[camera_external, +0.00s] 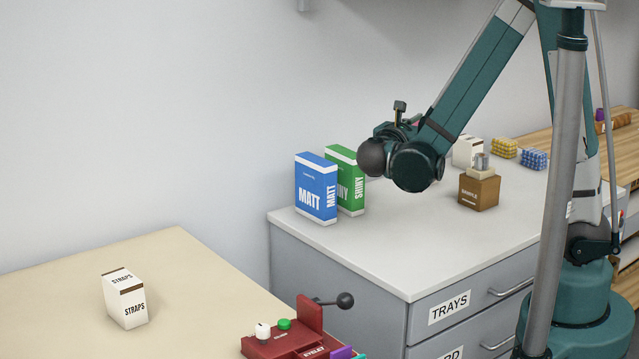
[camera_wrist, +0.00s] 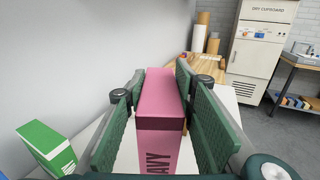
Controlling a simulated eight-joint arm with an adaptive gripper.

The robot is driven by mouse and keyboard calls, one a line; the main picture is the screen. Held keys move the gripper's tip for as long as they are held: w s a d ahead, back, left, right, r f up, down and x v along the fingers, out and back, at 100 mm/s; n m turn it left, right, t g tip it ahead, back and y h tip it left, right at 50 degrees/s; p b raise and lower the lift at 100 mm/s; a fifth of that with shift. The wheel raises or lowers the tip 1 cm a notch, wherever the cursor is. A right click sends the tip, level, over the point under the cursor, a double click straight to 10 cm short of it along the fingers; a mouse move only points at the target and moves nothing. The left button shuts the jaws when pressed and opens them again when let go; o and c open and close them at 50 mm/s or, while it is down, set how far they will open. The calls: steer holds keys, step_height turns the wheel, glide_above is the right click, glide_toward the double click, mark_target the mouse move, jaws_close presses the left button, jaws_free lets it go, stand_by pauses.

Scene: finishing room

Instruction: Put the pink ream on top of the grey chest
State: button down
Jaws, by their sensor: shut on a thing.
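The pink ream (camera_wrist: 162,95) stands between my gripper's green fingers in the wrist view, dark-banded, with "AVY" readable on its near face. My gripper (camera_wrist: 160,84) is shut on it. In the external view the ream and the fingers are hidden behind my wrist and forearm. The grey chest (camera_external: 400,255) has a pale top and drawers, one labelled "TRAYS". My wrist is over the chest's top in that picture. I cannot tell whether the ream touches a surface.
Blue "MATT" (camera_external: 317,188) and green "SHINY" (camera_external: 347,178) packs stand at the chest's back left. A brown box (camera_external: 479,190) and a white box (camera_external: 466,150) stand farther right. The chest's front top is clear. A "STRAPS" box (camera_external: 125,298) and red tool (camera_external: 300,340) are on the cream table.

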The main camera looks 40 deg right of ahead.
steer(key=shift+f, duration=1.6)
steer(key=shift+f+b, duration=1)
steer(key=shift+f, duration=1.9)
steer(key=shift+f+b, duration=0.75)
steer(key=shift+f, duration=1.45)
steer(key=c, duration=1.9)
jaws_free()
steer(key=p+v, duration=0.2)
steer(key=v, duration=1)
